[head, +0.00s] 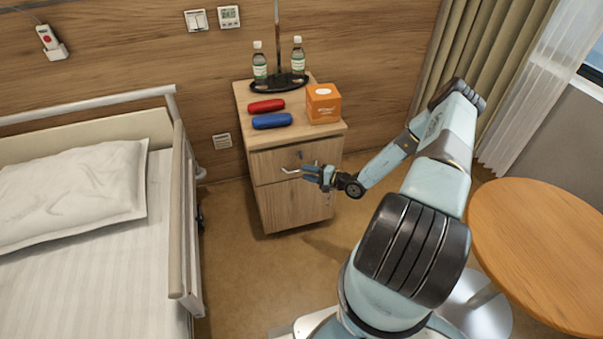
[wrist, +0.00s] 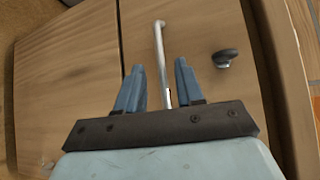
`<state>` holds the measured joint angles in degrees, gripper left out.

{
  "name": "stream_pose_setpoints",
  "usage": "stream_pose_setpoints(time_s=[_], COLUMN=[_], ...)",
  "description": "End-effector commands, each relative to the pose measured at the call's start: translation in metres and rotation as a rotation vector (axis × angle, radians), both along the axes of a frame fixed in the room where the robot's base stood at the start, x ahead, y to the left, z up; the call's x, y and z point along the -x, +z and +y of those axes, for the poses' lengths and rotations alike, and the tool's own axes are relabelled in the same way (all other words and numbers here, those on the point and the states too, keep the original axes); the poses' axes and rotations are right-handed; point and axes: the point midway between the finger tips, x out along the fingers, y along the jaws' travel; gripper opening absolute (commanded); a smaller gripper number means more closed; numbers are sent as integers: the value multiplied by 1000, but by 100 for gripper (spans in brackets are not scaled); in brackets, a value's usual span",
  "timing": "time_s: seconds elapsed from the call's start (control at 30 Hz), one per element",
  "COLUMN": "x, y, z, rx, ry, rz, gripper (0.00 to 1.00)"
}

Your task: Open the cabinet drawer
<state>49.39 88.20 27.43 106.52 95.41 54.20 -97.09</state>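The wooden bedside cabinet (head: 298,205) has a drawer (head: 268,165) in its upper part, which looks shut. The drawer has a thin metal bar handle (head: 291,170) and a small dark lock or knob above it. My gripper (head: 312,174) is at the drawer front, at the right part of the handle. In the wrist view, the handle (wrist: 159,50) runs between the two blue fingers of my gripper (wrist: 159,78). The fingers are apart, with a gap on each side of the bar. The lock (wrist: 225,58) shows to the right of the fingers.
On the cabinet top are two bottles (head: 298,62), a red case (head: 266,106), a blue case (head: 272,121) and an orange box (head: 323,104). A bed (head: 80,210) stands left and a round table (head: 545,245) right. Floor is clear before the cabinet.

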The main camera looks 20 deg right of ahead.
Motion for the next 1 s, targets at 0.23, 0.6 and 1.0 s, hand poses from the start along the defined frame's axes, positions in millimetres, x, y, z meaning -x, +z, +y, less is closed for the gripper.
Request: stream_pose_setpoints(time_s=[0.23, 0.6, 1.0], x=[-14, -16, -15], y=[-3, -3, -4], z=[14, 15, 15], rx=[0, 0, 1], ry=[-1, -1, -1], rz=[0, 0, 1], gripper=[37, 33, 0])
